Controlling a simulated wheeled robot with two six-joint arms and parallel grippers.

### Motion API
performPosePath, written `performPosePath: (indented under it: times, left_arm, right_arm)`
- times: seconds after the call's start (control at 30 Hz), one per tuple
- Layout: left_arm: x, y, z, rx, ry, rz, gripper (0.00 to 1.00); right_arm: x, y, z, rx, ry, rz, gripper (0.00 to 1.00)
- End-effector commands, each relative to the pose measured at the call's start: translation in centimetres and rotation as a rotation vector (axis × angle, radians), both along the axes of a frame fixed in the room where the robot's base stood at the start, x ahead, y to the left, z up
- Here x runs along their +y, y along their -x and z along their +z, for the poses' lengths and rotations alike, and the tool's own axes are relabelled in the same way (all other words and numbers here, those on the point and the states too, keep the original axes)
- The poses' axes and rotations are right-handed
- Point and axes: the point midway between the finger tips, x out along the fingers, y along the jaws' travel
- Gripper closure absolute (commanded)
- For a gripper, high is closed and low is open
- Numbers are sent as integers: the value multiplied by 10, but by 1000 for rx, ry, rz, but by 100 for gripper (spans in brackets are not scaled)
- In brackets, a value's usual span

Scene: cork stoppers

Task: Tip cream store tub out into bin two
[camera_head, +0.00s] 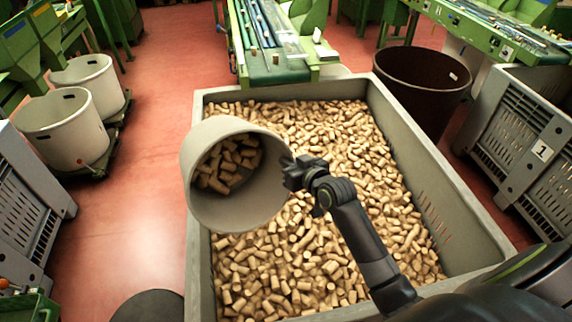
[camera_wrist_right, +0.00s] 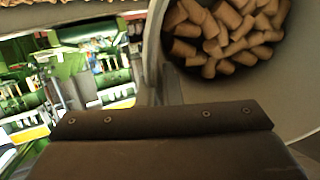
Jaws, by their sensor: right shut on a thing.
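The cream tub (camera_head: 240,208) is held tilted in the air over the left part of a big grey bin (camera_head: 468,228), its mouth facing the head camera. Corks (camera_head: 228,160) lie inside the tub, gathered toward its far end. My right gripper (camera_head: 290,172) is shut on the tub's rim at its right side. In the right wrist view the tub's pale inner wall (camera_wrist_right: 298,88) and the corks in it (camera_wrist_right: 225,38) show close up. The big bin is filled with a broad layer of loose corks (camera_head: 335,125); I see no number on it. My left gripper is out of view.
A grey crate marked 1 (camera_head: 492,128) stands at the right, and another grey crate (camera_head: 25,200) at the left. A dark brown tub (camera_head: 425,95) stands behind the bin. Two cream tubs (camera_head: 60,130) (camera_head: 92,78) stand at the left. Red floor (camera_head: 135,215) is clear left of the bin.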

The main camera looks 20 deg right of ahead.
Motion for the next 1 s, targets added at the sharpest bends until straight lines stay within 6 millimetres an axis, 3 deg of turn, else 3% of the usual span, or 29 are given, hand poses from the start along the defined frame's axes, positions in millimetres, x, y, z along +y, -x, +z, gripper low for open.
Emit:
performPosePath:
  times: [0.03, 0.63, 1.0]
  left_arm:
    - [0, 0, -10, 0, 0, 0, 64]
    - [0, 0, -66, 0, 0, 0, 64]
    - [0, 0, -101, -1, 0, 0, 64]
  right_arm:
    - [0, 2, -3, -24, -7, 1, 100]
    - [-3, 26, -10, -224, -31, 0, 100]
    - [-5, 44, -5, -360, -48, 1, 100]
